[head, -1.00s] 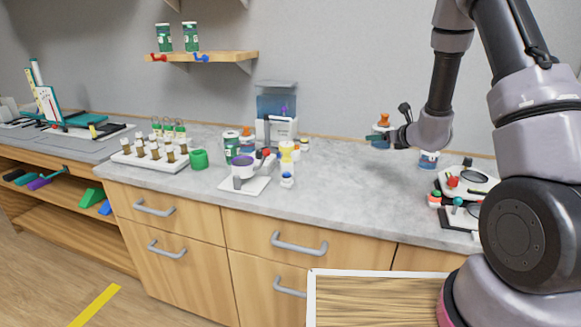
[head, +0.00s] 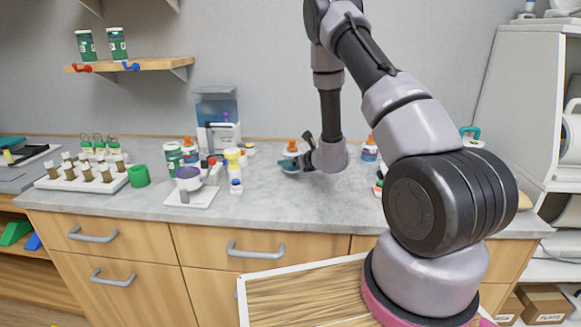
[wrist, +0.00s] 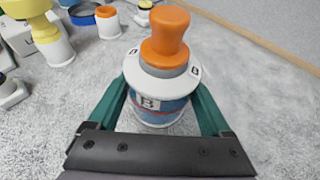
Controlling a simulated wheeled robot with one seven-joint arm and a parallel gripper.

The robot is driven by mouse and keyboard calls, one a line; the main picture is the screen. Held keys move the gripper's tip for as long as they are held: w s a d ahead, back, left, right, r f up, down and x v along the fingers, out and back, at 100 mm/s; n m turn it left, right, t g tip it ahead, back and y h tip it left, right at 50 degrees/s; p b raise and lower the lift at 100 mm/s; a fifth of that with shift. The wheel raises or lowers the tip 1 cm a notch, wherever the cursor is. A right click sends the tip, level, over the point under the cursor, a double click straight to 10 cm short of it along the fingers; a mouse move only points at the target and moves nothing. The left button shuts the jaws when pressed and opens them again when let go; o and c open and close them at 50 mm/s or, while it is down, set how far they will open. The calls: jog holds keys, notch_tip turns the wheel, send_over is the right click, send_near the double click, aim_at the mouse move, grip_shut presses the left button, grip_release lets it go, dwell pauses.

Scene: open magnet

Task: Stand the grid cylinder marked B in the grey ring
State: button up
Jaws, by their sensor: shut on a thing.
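My gripper (wrist: 160,115) is shut on the cylinder marked B (wrist: 156,103), with one green finger on each side of it. The cylinder has a blue body, a white shoulder with B labels, a grey collar and an orange knob on top. It looks upright in the wrist view. In the head view its orange knob (head: 292,145) shows over the counter, with the fingers around its lower part. I cannot tell whether its base touches the counter. I cannot clearly make out the grey ring in either view.
A yellow-and-white piece (wrist: 47,30), an orange-topped white cylinder (wrist: 107,22) and a blue ring (wrist: 82,14) stand beyond the held cylinder. Another orange-topped jar (head: 370,152) is partly behind my arm. A vial rack (head: 80,178) is left. Counter (head: 270,205) in front is bare.

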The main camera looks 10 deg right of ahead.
jog(key=shift+f, duration=1.05)
jog(key=shift+f, duration=0.1)
jog(key=o, duration=1.5)
